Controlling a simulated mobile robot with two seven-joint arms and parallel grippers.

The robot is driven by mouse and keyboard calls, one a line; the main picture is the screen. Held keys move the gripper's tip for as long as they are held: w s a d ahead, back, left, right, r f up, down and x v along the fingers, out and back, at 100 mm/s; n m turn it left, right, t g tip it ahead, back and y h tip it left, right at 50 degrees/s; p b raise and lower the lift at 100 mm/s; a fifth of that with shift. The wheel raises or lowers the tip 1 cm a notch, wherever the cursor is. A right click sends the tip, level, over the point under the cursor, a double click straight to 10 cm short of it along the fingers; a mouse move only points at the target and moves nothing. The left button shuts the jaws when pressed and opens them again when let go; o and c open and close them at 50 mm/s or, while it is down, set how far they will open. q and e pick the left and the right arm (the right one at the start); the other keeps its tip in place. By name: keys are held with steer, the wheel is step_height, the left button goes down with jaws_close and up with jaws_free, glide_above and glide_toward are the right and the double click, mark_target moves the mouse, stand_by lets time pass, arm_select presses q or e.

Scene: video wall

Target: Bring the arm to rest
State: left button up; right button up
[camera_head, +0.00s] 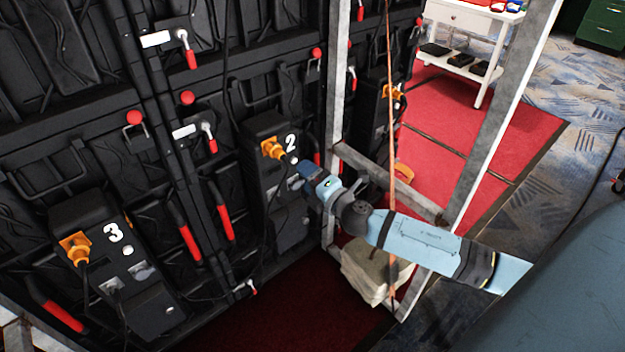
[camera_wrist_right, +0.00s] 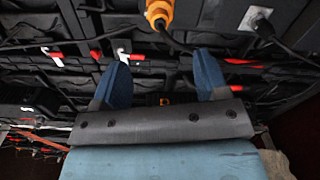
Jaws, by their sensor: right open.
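My right arm comes in from the right in the head view and reaches toward the back of the black video wall. Its gripper (camera_head: 308,170) is in front of the black box marked 2 (camera_head: 262,160), close to the box's right side; I cannot tell whether it touches. In the right wrist view the two blue fingers (camera_wrist_right: 162,80) stand apart with nothing held between them. An orange plug (camera_wrist_right: 159,12) with a black cable shows beyond the fingers. It also shows on box 2 in the head view (camera_head: 272,148). My left gripper is not in view.
A grey metal frame (camera_head: 335,90) stands around my right arm, with an orange cord (camera_head: 390,130) hanging close to it. A pale block (camera_head: 368,268) sits at the frame's foot. A box marked 3 (camera_head: 125,265) is at left. A white cart (camera_head: 474,32) stands on red carpet behind.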

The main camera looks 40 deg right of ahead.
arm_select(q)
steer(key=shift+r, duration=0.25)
arm_select(e)
steer(key=shift+s, duration=0.6)
steer(key=s+a+f+m+g+y, duration=0.1)
steer(key=s+a+f+m+g, duration=0.3)
steer(key=s+a+m, duration=0.6)
steer(key=s+a+f+m+g+y, duration=0.1)
steer(key=s+a+f+m+g, duration=0.1)
steer(key=s+a+f+m, duration=0.55)
arm_select(q)
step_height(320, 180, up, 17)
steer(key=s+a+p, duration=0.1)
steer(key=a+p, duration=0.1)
steer(key=p, duration=2.5)
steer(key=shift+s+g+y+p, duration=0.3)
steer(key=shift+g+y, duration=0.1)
arm_select(e)
steer(key=s+d+r, duration=0.1)
steer(key=s+r, duration=0.2)
steer(key=r, duration=0.7)
steer(key=s+r+m+g, duration=0.1)
steer(key=s+r, duration=0.2)
steer(key=r, duration=0.7)
steer(key=shift+d, duration=0.35)
